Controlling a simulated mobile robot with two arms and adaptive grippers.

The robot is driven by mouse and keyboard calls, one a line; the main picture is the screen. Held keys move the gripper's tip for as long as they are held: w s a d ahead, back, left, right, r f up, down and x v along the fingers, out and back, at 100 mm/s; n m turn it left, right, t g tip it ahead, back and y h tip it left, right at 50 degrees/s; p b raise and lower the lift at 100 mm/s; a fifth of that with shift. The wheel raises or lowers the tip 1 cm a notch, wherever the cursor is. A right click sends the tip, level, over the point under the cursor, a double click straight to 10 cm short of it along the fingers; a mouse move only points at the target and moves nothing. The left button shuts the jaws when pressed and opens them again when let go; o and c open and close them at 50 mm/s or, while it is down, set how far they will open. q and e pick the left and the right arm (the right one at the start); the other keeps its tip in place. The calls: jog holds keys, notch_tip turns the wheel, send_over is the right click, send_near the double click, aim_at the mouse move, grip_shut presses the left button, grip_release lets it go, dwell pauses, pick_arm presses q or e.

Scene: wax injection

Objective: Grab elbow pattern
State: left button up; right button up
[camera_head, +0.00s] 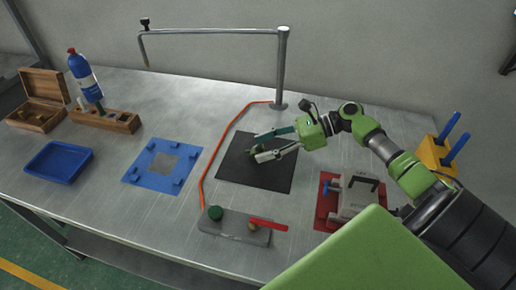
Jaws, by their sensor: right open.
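My right gripper (257,147) reaches in from the right, low over the black mat (262,178). Its two fingers are spread apart and point left. A small olive-green piece (253,151) shows at the fingertips, near the mat's upper left part. It may be the elbow pattern, but it is too small and partly covered for me to tell its shape. I cannot tell whether the fingers touch it. My left gripper is not in view.
An orange hose (203,180) runs along the mat's left side to a metal post (281,70). A grey plate (215,228) with knobs and a red handle lies in front. A blue frame (136,173), blue tray (45,173) and red-based fixture (325,208) stand around.

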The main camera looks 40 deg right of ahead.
jog(key=shift+w+a+f, duration=0.25)
jog(key=shift+w+a, duration=0.1)
jog(key=shift+a, duration=0.15)
jog(key=c, duration=1)
jog(key=shift+r, duration=0.1)
